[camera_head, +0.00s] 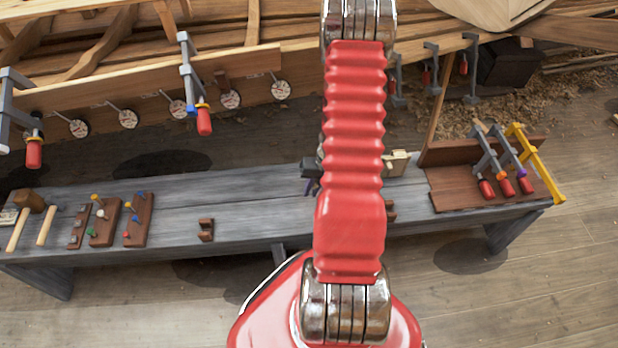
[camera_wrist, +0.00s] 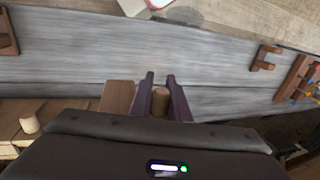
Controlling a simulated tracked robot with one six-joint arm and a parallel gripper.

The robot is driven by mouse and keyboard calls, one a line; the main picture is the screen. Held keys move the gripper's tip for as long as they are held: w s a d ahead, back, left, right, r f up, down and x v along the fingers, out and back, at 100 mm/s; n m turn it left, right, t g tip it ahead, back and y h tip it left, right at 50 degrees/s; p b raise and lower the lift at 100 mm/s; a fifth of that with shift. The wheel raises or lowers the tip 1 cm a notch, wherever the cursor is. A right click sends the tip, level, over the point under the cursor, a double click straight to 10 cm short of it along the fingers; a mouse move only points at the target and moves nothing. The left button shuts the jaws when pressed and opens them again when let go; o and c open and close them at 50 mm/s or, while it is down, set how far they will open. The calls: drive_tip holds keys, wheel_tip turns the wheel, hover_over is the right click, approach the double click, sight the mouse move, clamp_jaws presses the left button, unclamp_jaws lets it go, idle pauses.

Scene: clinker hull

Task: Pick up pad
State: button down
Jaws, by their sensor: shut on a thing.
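My gripper (camera_wrist: 160,80) shows two dark purple fingers in the wrist view, over the grey bench. They are shut on a small brown cylindrical piece, the pad (camera_wrist: 160,102). A flat brown block (camera_wrist: 117,96) shows just left of the fingers; I cannot tell whether it is joined to the pad. In the head view my red arm hides most of the gripper, and only a dark bit of it (camera_head: 311,180) shows left of the arm. The pad is hidden there. I cannot tell whether the pad touches the bench.
The grey bench (camera_head: 260,190) holds a small brown holder (camera_head: 205,229), tool racks (camera_head: 137,219) and mallets at the left. A brown board (camera_head: 455,190) with clamps stands at the right end. A pale block (camera_head: 397,163) sits right of my arm. The hull (camera_head: 150,85) rises behind.

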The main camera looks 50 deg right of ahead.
drive_tip(key=s+a, duration=0.7)
drive_tip(key=s, duration=0.1)
drive_tip(key=shift+s+a, duration=0.15)
drive_tip(key=shift+s, duration=0.25)
drive_tip(key=shift+w, duration=0.1)
idle(0.4)
